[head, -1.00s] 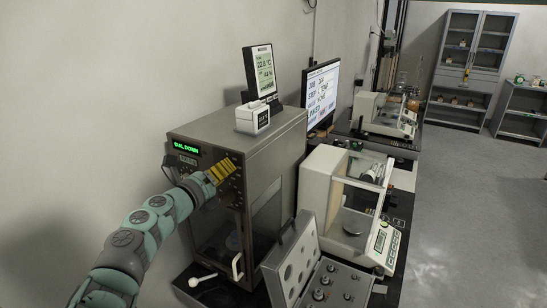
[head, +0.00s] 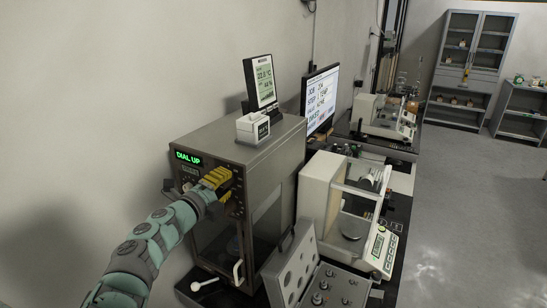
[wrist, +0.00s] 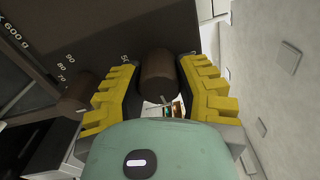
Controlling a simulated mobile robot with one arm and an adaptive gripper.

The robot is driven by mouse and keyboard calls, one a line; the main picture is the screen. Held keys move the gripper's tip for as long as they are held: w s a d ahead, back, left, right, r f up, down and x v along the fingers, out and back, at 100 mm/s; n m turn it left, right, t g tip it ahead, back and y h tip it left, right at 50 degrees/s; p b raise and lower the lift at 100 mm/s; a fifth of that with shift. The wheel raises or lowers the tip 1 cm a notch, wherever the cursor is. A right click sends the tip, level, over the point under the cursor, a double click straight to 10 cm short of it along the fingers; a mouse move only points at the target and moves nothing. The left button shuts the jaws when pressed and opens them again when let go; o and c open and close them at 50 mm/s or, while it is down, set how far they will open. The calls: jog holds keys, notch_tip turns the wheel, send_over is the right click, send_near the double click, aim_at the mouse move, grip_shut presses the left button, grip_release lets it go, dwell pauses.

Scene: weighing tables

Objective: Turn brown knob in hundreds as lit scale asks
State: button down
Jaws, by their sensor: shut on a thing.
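The scale is a tall grey cabinet balance (head: 265,145) with a lit green display (head: 188,158) reading "DIAL UP". My gripper (head: 222,182) is at the upper part of its front panel. In the wrist view, a brown knob (wrist: 158,75) stands between the yellow fingers of my gripper (wrist: 160,95), which is shut on it. The dial marks around the gripped knob are mostly hidden by the fingers.
A white balance (head: 325,185) and an open weight case (head: 290,265) stand to the right. A monitor (head: 321,97) is behind. A small white box (head: 252,127) and a tilted display (head: 261,82) sit on the cabinet. The floor at right is clear.

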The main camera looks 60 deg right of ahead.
jog(key=shift+n, duration=0.6)
jog(key=c, duration=0.6)
grip_release()
jog(key=shift+p, duration=0.3)
jog(key=a, duration=1.2)
jog(key=shift+s, duration=0.45)
